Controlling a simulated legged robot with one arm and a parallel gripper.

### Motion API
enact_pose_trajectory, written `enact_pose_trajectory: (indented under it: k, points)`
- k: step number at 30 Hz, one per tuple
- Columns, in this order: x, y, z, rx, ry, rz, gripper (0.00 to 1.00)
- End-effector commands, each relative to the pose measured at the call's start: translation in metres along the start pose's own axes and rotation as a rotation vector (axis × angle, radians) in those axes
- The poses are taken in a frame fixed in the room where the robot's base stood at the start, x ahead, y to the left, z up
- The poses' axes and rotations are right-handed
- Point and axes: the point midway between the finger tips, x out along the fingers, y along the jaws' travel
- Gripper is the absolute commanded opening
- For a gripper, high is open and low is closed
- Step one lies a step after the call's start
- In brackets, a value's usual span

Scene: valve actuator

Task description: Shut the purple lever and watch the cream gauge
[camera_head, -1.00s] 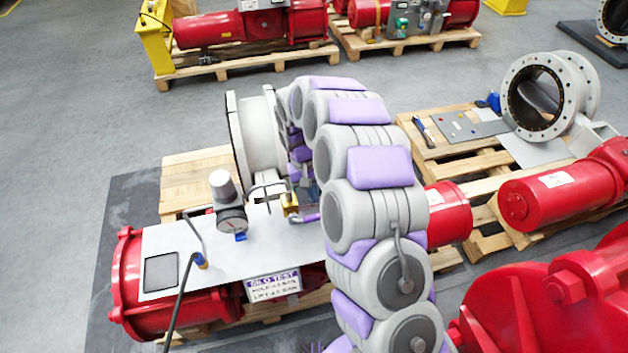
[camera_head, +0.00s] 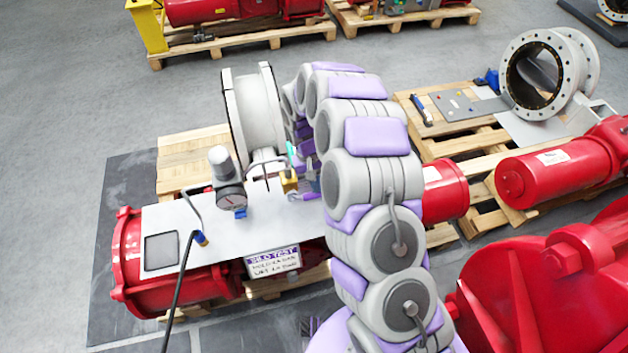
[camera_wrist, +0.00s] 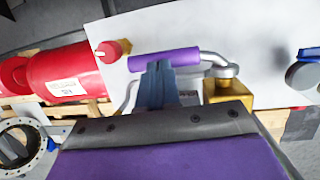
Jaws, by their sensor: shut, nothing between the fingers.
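The purple lever (camera_head: 303,196) points right from a brass valve (camera_head: 289,183) on the white panel, partly hidden by my arm. In the wrist view the lever (camera_wrist: 165,59) lies sideways, joined by a silver bend to the brass block (camera_wrist: 226,88). My gripper (camera_wrist: 157,84) has its blue-grey fingers shut and empty, their tips at the lever's near side; whether they touch it I cannot tell. In the head view my gripper is mostly hidden behind my arm. The gauge (camera_head: 231,198) stands left of the valve, its dial too small to read.
A red cylinder (camera_wrist: 68,72) and a flanged ring (camera_wrist: 22,143) show left in the wrist view. The white panel (camera_head: 183,225) carries a bent pipe and a sign (camera_head: 273,262). Red machinery (camera_head: 545,290) stands right of my arm. Floor at the left is clear.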

Motion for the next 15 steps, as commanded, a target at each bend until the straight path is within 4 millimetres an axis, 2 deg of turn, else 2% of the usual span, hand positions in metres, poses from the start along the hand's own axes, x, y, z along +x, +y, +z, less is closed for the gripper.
enact_pose_trajectory:
  k: [1, 3, 11, 15]
  points:
    - [0.0107, 0.004, 0.0027, 0.0, -0.015, 0.001, 0.0]
    - [0.0138, 0.0051, 0.002, -0.001, -0.016, 0.0, 0.0]
    - [0.0192, 0.0064, 0.0049, -0.002, -0.032, 0.003, 0.0]
    - [0.0121, 0.009, 0.0069, -0.002, -0.035, 0.003, 0.0]
